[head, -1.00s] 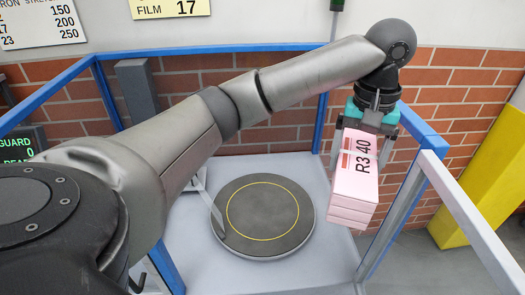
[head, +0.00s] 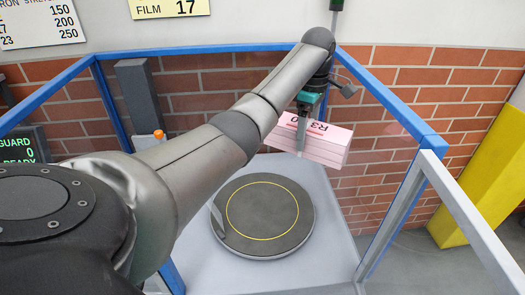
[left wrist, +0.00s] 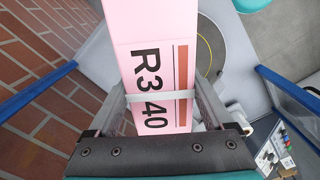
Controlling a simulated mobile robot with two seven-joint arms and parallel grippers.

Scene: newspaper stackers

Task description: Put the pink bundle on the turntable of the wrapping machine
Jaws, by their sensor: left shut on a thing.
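The pink bundle (head: 325,148) is marked R3 40 and hangs in my left gripper (head: 302,125), above the machine's bed, behind and to the right of the turntable. In the left wrist view the bundle (left wrist: 155,50) lies between the two fingers of my left gripper (left wrist: 160,105), with a light strap across it. The turntable (head: 262,240) is a dark round plate with a yellow ring, and nothing lies on it. Part of it also shows in the left wrist view (left wrist: 225,50). My right gripper is not in view.
Blue frame rails (head: 385,98) surround the machine's bed on the sides and back. A pale post and rail (head: 470,215) stand at the front right. A grey upright (head: 137,95) and an orange-topped post (head: 158,135) stand at the left. A yellow pillar (head: 485,180) stands outside at right.

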